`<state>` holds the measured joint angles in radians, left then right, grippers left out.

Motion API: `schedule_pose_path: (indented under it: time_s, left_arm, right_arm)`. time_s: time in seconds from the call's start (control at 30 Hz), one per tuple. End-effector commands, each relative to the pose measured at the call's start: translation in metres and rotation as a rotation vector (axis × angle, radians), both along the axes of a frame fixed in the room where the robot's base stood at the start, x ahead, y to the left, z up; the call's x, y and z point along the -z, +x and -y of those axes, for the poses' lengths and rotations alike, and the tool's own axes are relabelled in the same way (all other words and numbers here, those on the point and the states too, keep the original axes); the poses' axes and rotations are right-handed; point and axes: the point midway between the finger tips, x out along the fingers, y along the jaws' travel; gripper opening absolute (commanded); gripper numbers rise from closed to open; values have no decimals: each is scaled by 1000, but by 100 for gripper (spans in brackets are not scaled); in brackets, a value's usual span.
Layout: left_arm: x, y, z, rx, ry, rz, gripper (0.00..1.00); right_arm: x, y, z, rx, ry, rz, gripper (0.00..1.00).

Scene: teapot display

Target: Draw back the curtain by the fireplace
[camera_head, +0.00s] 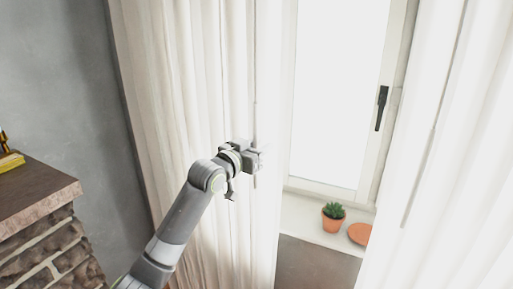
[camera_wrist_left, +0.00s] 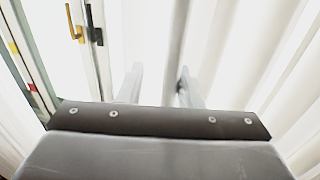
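The white curtain (camera_head: 180,80) by the fireplace hangs in folds at the left of the window, in the head view. A thin grey vertical bar (camera_head: 255,110) runs along it near its window-side edge. My left gripper (camera_head: 262,158) is at this bar, in front of the curtain. In the left wrist view its two fingers (camera_wrist_left: 158,88) stand apart, with pale curtain between and beyond them. The bar (camera_wrist_left: 178,35) appears close to the right finger; I cannot tell whether they touch. My right gripper is not in view.
The fireplace (camera_head: 45,235) of stone stands at the lower left. The window (camera_head: 340,90) has a dark handle (camera_head: 381,107). A potted plant (camera_head: 333,217) and a terracotta saucer (camera_head: 359,234) stand on the sill. Another white curtain (camera_head: 450,150) hangs at the right.

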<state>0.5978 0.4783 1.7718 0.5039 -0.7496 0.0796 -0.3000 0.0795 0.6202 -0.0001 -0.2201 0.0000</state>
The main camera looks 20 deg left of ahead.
Motion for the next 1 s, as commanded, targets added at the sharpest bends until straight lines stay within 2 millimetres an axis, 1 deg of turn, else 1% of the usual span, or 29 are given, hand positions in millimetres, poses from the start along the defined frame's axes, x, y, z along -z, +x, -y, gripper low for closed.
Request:
schedule_pose_path:
  time_s: [0.2,0.47,0.57,0.63,0.77,0.87,0.9,0.97,1.0]
  left_arm:
    - [0,0,2,1,0,1,32]
    - [0,0,2,0,0,0,32]
    - [0,-3,-1,-4,1,0,32]
    - [0,-9,-6,-12,0,1,32]
    - [2,-33,-25,-38,2,5,32]
    - [3,-61,-39,-54,4,9,32]
    - [2,-75,-44,-56,5,11,32]
    - [1,-96,-49,-55,7,12,32]
    - [1,-110,-50,-50,8,11,32]
  right_arm:
    - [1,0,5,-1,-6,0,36]
    - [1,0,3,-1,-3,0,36]
    - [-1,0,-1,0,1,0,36]
    - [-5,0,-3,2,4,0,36]
    - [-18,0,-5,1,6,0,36]
    - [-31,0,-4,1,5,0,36]
    - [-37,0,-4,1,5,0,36]
    - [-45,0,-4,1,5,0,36]
    - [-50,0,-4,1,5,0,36]
